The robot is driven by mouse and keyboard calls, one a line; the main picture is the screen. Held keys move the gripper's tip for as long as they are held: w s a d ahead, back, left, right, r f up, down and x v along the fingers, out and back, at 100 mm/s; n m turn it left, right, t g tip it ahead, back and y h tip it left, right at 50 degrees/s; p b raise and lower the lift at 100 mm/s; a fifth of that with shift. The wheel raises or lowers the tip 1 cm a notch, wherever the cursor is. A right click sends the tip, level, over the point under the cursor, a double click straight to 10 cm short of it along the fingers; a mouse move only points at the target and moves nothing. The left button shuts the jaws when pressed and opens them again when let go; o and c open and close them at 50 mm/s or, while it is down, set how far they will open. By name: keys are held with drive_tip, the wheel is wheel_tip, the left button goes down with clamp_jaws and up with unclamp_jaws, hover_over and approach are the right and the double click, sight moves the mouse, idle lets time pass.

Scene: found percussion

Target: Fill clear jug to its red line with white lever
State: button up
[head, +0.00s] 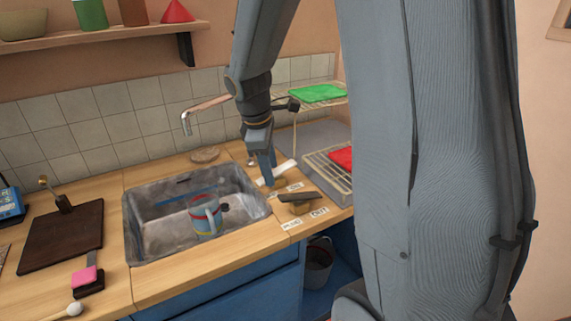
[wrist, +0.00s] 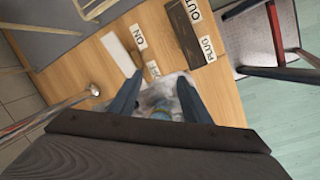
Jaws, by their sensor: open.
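The clear jug (head: 205,222) stands upright in the metal sink (head: 142,243), with coloured bands including red around it. Whether it holds water I cannot tell. The copper tap (head: 208,107) reaches out above the sink; no stream shows. The white lever (head: 279,173) lies on the counter right of the sink; in the wrist view the white lever (wrist: 119,54) is near labels reading ON and OFF. My gripper (head: 270,180) is over the counter near the white lever.
A dark lever (head: 298,198) labelled PLUG and OUT sits just in front of the white lever. A dish rack with a red item (head: 341,158) stands to the right. A dark board (head: 62,236) and a pink-ended tool (head: 86,276) lie left of the sink.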

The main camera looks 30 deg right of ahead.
sight(290, 163)
drive_tip(key=w+d+n, duration=0.2)
drive_tip(key=w+d+n+h, duration=0.1)
drive_tip(key=w+d+n, duration=0.1)
drive_tip(key=w+d+r+n+h, duration=0.1)
drive_tip(key=w+d+n, duration=0.1)
drive_tip(key=shift+w+d+g, duration=0.2)
drive_tip(key=shift+w+g, duration=0.15)
drive_tip(key=shift+g, duration=0.05)
drive_tip(key=shift+w+d+f+n, duration=0.1)
drive_tip(key=shift+d+n, duration=0.15)
drive_tip(key=shift+n, duration=0.15)
drive_tip(key=p+x, duration=0.1)
drive_tip(key=x, duration=0.6)
drive_tip(key=shift+d+f, duration=0.15)
drive_tip(key=shift+f, duration=0.05)
drive_tip(key=shift+c, duration=0.2)
